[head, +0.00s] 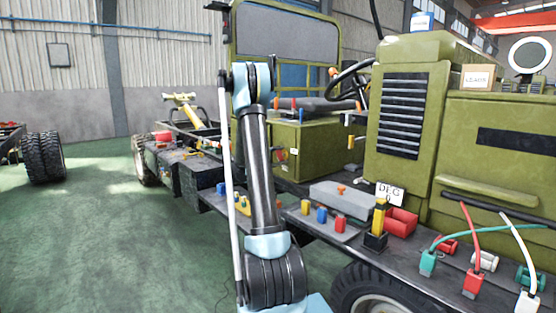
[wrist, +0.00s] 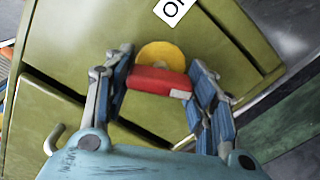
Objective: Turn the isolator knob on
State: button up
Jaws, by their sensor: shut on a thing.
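The isolator knob is a red bar handle (wrist: 160,82) on a round yellow plate (wrist: 160,54), mounted on an olive-green panel in the wrist view. My gripper (wrist: 162,92) has a blue-padded finger on each side of the red handle and is shut on it. The handle lies nearly level across the picture, with a small pale mark near its right end.
The green vehicle (head: 420,110) fills the right of the head view. Its side ledge carries coloured plugs, a red bin (head: 400,222), a grey box (head: 341,199) and red, white and green cables. Open green floor (head: 110,240) lies to the left.

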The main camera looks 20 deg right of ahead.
jog(key=m, duration=0.4)
jog(key=shift+s+m, duration=0.15)
jog(key=shift+m, duration=0.25)
jog(key=shift+f, duration=0.1)
dwell(0.3)
jog(key=o, duration=1.1)
jog(key=shift+a, duration=0.1)
jog(key=shift+a, duration=0.3)
jog(key=v, duration=1.1)
jog(key=shift+a, duration=0.1)
jog(key=shift+s, duration=0.1)
